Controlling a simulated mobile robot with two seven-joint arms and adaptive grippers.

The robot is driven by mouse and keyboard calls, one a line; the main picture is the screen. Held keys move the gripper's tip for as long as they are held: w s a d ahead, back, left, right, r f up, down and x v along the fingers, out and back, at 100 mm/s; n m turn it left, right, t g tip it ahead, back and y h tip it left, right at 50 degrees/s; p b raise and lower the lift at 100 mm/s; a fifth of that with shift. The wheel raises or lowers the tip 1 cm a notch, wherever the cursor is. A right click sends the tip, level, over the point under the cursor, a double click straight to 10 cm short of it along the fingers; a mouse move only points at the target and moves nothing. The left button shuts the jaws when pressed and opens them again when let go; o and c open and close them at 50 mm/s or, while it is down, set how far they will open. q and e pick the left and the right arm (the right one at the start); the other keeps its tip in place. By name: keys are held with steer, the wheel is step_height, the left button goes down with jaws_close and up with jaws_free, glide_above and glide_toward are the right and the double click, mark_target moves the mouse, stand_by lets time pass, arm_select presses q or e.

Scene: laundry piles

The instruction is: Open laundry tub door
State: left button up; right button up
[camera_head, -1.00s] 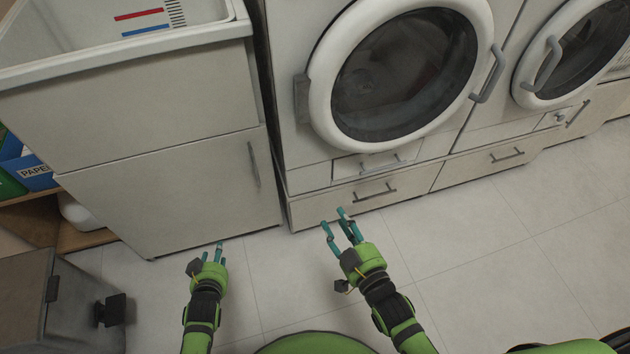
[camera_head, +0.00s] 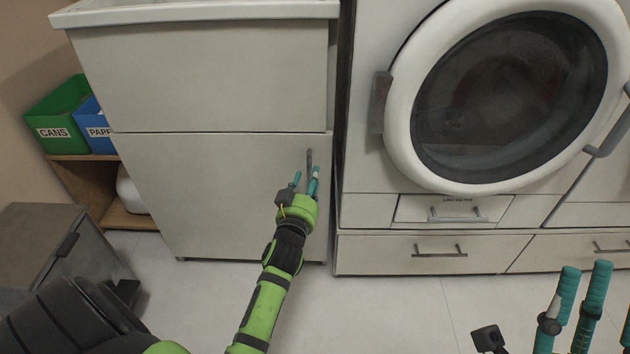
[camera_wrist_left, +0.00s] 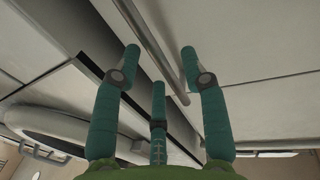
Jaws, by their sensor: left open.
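The laundry tub door (camera_head: 210,190) is a pale grey panel under the white-rimmed tub (camera_head: 200,12), and it is shut. Its grey vertical handle (camera_head: 309,157) is near the door's right edge. My left gripper (camera_head: 306,177) is open at the handle's lower part and hides some of it. In the left wrist view the handle bar (camera_wrist_left: 163,58) runs between the spread teal fingers (camera_wrist_left: 160,56); I cannot tell whether they touch it. My right gripper (camera_head: 582,285) is at the lower right, its fingers apart and empty, away from the door.
A front-loading washer (camera_head: 510,100) with drawers (camera_head: 430,255) below stands right of the tub. Green (camera_head: 58,115) and blue (camera_head: 95,125) bins sit on a wooden shelf at left. A grey box (camera_head: 45,245) stands at lower left. The tiled floor (camera_head: 390,310) in front is clear.

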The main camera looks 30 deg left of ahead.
arm_select(q)
steer(key=shift+x, duration=1.05)
jaws_close()
